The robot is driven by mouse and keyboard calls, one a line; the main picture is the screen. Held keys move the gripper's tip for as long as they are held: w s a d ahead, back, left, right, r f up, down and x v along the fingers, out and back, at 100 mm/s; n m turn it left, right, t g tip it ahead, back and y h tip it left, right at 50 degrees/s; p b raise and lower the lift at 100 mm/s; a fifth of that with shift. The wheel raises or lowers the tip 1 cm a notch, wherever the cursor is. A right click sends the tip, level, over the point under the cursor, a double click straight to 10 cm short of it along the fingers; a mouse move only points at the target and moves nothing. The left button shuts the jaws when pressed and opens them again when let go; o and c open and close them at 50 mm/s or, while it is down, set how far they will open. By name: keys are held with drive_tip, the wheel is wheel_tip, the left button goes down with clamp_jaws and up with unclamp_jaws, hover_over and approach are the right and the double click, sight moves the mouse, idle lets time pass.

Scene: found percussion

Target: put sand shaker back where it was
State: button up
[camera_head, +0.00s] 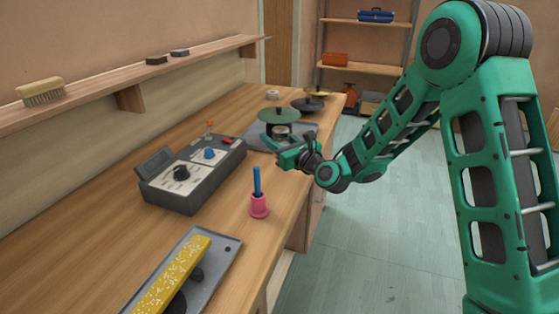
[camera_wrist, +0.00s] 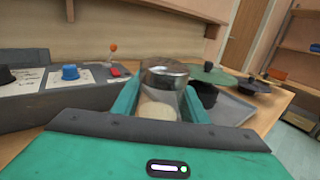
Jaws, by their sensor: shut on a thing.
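The sand shaker (camera_wrist: 160,108) is a short cylinder with a shiny metal top and a pale, sand-coloured lower part. My gripper (camera_wrist: 163,92) is shut on it, one green finger on each side. In the head view my gripper (camera_head: 284,141) is over the far part of the bench, by the near edge of a grey tray (camera_head: 303,130). There the shaker (camera_head: 281,130) shows only as a small greyish top. I cannot tell whether its base touches anything.
On the tray side stand a green disc (camera_head: 285,115) and a dark disc (camera_head: 308,104). A grey control box (camera_head: 195,176), a pink holder with a blue stick (camera_head: 259,206) and a metal plate with a yellow bar (camera_head: 178,268) are nearer. Bare bench lies between them.

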drive_tip(key=f, duration=0.2)
drive_tip(key=shift+w+d+f, duration=0.1)
drive_tip(key=shift+d+f, duration=0.15)
drive_tip(key=shift+f, duration=2.05)
drive_tip(key=shift+f, duration=0.15)
drive_tip(key=o, duration=1.2)
